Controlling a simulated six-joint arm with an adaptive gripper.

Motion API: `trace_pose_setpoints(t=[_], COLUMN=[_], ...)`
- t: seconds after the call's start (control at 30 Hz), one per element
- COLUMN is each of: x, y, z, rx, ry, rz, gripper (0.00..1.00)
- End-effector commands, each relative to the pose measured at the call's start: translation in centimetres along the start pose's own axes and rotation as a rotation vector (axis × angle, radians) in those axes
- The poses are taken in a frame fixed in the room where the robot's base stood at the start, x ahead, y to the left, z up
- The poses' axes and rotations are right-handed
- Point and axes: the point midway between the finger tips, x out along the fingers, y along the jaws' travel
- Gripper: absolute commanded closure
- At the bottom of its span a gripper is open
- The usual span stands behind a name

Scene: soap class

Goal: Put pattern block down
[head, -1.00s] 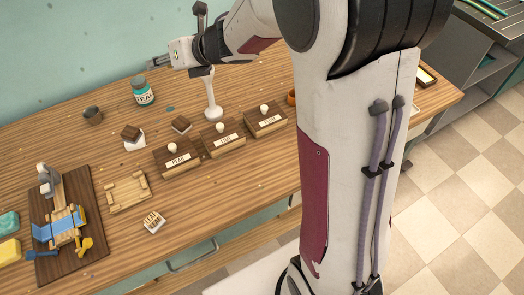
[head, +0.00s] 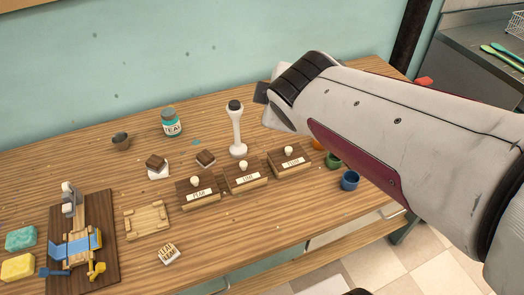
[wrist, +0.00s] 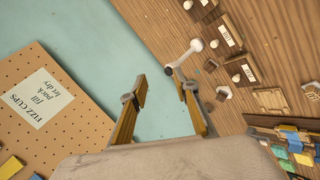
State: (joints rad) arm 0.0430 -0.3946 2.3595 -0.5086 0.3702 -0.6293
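I cannot tell for certain which piece is the pattern block. A small pale block with dark lettering (head: 168,254) lies on the table near the front edge. One dark brown block (head: 157,161) rests on a white piece, and another dark brown block (head: 205,158) lies to its right. Three labelled wooden blocks with white knobs stand in a row: pear (head: 200,196), a middle one (head: 245,179) and plum (head: 289,162). My gripper (wrist: 162,88) is open in the wrist view, with nothing between its fingers, away from all these blocks. The head view does not show its fingers.
A white stand (head: 237,135) rises behind the blocks. A teal jar (head: 169,123), a wooden frame (head: 147,220) and a dark board (head: 109,254) with a blue-banded press are on the table. Cups (head: 349,180) stand at right. A pegboard (wrist: 85,125) shows in the wrist view.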

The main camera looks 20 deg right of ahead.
Motion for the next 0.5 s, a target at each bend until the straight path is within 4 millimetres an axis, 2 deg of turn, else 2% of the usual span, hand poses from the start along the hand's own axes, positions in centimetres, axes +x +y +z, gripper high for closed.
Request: trace_pose_setpoints(t=[0.2,0.5], x=[-4.1,-9.2], y=[-5.2,-13.1], z=[2.5,3.9], rx=[0.404,0.874], ry=[-0.066,-0.161], rz=[-0.113,-0.297], gripper=[0.70,0.70])
